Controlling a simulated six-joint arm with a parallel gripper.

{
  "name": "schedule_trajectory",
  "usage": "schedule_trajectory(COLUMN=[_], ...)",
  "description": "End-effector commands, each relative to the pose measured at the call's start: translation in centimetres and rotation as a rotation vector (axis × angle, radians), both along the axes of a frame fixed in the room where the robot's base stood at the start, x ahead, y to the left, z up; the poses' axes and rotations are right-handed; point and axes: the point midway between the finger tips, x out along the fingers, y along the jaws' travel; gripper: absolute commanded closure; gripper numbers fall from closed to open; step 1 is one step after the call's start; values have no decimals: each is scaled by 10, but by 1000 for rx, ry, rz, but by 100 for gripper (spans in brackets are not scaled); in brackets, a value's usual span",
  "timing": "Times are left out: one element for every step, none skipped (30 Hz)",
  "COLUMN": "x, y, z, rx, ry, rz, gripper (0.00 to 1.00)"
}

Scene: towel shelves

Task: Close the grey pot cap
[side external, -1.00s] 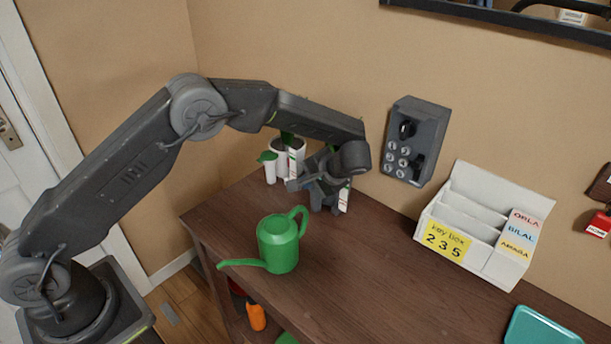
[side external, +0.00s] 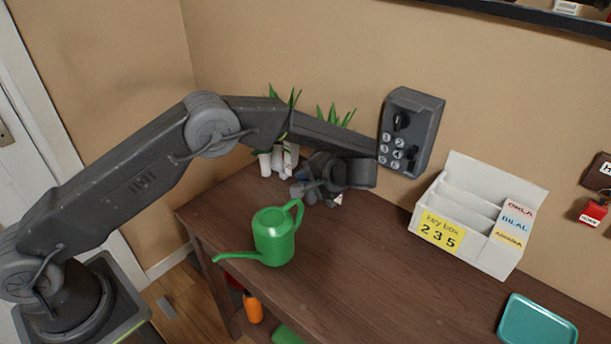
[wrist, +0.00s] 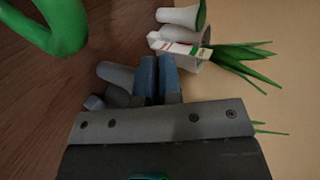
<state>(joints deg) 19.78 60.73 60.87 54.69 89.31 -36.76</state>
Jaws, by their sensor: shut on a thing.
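My gripper (wrist: 157,78) is low over the back left of the table in the wrist view, its two blue fingers close together. What sits between them is too thin and dark to make out clearly. A grey rounded pot shape (wrist: 116,75) lies right beside the fingers, partly hidden by them. A grey cap cannot be told apart from it with certainty. In the side view my gripper (side external: 316,190) and wrist hide most of this spot.
White containers (side external: 272,162) and a plant pot (wrist: 203,60) stand close beside my gripper at the wall. A green watering can (side external: 274,238) is in front. A key lockbox (side external: 408,130) hangs right; a white key box (side external: 477,215) and teal tray (side external: 537,322) lie farther right.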

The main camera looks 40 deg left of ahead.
Motion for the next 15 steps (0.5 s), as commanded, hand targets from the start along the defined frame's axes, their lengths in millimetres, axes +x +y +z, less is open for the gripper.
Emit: schedule_trajectory(x=[0,0,0,0,0,0,0,0,0,0,0,0,0,0,0], y=[0,0,0,0,0,0,0,0,0,0,0,0,0,0,0], z=[0,0,0,0,0,0,0,0,0,-1,-1,-1,-1,-2,-2], rx=[0,0,0,-1,-1,-1,-1,-1,-2,-2,-3,-3,-3,-4,-6], ry=[0,0,0,0,0,0,0,0,1,1,1,2,2,3,3], rz=[1,1,1,1,1,1,1,1,0,-1,-1,-1,-1,-1,-2], gripper=[93,90,86,83,80,77,74,71,69,69,69,69,69,69,69])
